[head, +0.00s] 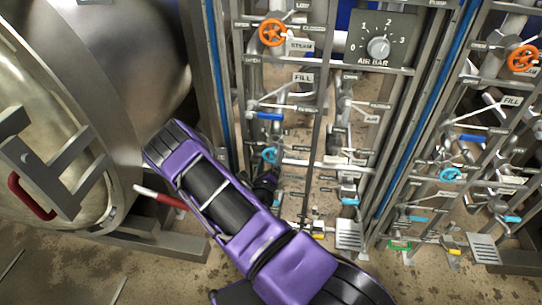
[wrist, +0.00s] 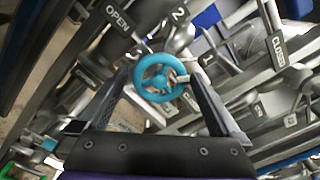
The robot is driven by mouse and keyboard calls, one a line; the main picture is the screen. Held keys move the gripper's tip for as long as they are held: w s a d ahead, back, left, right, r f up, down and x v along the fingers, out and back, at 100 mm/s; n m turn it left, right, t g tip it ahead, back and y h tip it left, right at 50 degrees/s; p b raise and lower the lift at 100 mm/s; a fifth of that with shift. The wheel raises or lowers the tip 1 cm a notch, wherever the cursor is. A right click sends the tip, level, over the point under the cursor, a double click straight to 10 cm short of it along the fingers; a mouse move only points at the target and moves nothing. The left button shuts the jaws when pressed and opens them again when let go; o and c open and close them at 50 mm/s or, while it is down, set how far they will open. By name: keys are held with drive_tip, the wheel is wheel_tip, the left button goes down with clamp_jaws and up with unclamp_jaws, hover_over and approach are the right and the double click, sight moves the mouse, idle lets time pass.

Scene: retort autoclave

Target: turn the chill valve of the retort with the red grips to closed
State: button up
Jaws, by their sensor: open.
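A light-blue handwheel (wrist: 160,77) sits between my fingertips in the wrist view. It also shows in the head view (head: 269,155), low on the pipe panel beside the retort; I cannot read a chill label on it. My gripper (wrist: 160,84) is open, one finger on each side of the wheel; I cannot tell if they touch it. A pale tab shows at the wheel's right side. An OPEN plate (wrist: 118,18) and a CLOSED plate (wrist: 278,50) are around it. The retort (head: 50,150) at the left has a red grip (head: 31,197) on its door.
A red-gripped lever (head: 160,198) with a white tip lies close beside my arm. Orange (head: 272,32) and dark-blue-handled (head: 268,116) valves are above the wheel. The AIR BAR dial (head: 378,47) is at upper right. A second similar panel with its own blue wheel (head: 451,174) stands at right.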

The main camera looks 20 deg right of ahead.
drive_tip(key=shift+x, duration=0.95)
drive_tip(key=shift+c, duration=0.2)
drive_tip(key=c, duration=1.1)
drive_tip(key=shift+m, duration=0.4)
drive_tip(key=m+p, duration=0.2)
drive_tip(key=m, duration=0.3)
drive_tip(key=shift+s+d+r, duration=0.1)
drive_tip(key=m+p, duration=0.1)
drive_tip(key=m, duration=0.5)
drive_tip(key=shift+d, duration=0.1)
